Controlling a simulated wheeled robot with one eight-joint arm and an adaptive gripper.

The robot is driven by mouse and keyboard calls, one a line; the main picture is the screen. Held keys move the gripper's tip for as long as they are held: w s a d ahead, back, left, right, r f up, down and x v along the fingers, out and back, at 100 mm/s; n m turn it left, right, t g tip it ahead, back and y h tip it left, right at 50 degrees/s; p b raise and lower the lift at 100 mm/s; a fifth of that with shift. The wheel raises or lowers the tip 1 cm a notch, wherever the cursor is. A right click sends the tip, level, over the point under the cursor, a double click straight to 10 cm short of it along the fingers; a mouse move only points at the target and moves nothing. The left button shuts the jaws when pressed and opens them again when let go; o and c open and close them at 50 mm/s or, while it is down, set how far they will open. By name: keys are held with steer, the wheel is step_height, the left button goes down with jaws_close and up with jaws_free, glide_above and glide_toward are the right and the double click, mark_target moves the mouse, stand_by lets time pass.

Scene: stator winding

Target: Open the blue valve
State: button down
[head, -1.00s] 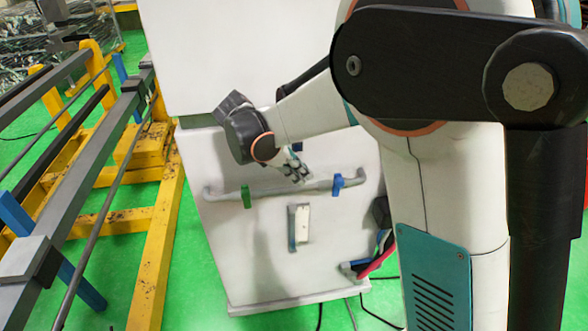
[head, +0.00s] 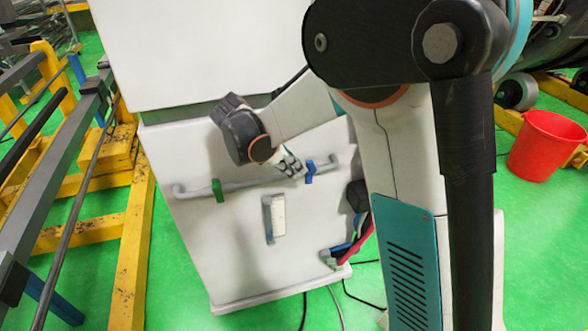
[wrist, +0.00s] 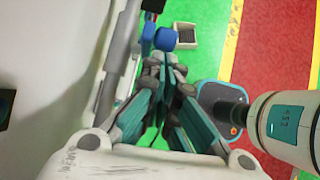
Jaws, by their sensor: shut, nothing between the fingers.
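The blue valve (head: 309,171) sits toward the right end of a grey pipe (head: 250,184) on the front of a white cabinet. In the wrist view the blue valve (wrist: 164,38) is just beyond my fingertips, near the top middle. My gripper (head: 294,168) is just left of the blue valve in the head view, close to the pipe. In the wrist view my gripper (wrist: 165,72) shows teal and dark fingers drawn together with nothing held. I cannot tell whether a fingertip touches the valve.
A green valve (head: 218,190) is on the same pipe to the left. A light box-like fitting (head: 277,218) is below on the white cabinet (head: 190,245). Yellow framework (head: 135,240) stands at left. A red bucket (head: 545,145) is at right. Cables lie on the green floor.

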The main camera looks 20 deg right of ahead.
steer(key=shift+d, duration=0.1)
steer(key=shift+d+r+y, duration=0.2)
steer(key=shift+y, duration=0.2)
